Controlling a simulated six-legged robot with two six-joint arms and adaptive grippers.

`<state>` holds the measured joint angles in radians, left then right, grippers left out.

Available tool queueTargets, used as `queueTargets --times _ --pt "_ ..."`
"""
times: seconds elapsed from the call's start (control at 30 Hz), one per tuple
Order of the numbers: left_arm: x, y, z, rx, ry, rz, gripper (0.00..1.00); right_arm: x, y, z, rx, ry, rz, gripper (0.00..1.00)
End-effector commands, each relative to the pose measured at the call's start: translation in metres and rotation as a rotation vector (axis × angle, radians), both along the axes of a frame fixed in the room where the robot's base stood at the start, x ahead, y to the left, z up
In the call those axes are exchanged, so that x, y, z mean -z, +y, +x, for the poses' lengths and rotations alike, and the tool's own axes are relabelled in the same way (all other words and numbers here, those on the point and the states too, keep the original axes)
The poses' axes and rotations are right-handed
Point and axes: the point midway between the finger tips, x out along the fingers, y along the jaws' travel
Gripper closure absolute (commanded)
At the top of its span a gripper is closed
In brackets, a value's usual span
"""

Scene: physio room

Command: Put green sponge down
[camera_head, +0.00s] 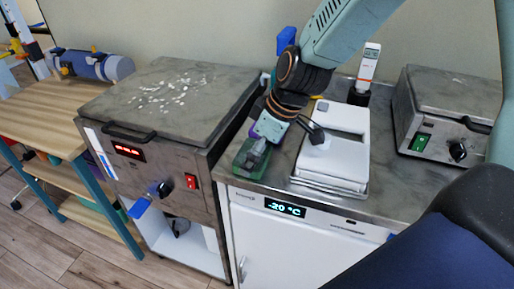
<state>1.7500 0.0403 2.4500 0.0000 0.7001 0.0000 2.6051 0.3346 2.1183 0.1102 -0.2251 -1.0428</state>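The green sponge (246,164) is at the front left corner of the grey counter (390,200) on top of the white cooling cabinet. My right gripper (288,145), on the teal arm coming from the upper right, is low over the counter. Its fingers are spread wide. One fingertip is at the sponge's upper side and overlaps it in the picture; whether it touches cannot be told. The other is over the white container, right of the sponge. Nothing shows between the fingertips. My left gripper is out of view.
The white container (345,172) stands right of the sponge. Behind it is a white handheld device (369,62) in a black holder. A heater box (440,110) stands at right. A larger heating unit (190,110) borders the counter's left. The front right counter is clear.

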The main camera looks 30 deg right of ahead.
Motion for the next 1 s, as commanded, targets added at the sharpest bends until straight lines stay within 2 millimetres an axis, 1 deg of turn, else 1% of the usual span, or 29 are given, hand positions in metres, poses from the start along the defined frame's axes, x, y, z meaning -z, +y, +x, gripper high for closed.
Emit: queueTargets --times 0.17,0.4,0.7,1.0 --pt "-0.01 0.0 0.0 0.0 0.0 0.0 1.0 -0.01 -0.001 -0.002 0.001 0.0 0.002 0.0" --pt "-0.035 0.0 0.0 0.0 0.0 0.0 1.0 -0.035 -0.007 -0.008 0.0 -0.001 0.002 0.0" --pt "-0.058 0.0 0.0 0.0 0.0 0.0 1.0 -0.064 -0.015 -0.017 -0.001 -0.002 0.002 0.0" --pt "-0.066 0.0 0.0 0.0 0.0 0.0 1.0 -0.099 -0.024 -0.027 0.001 -0.005 0.005 0.0"
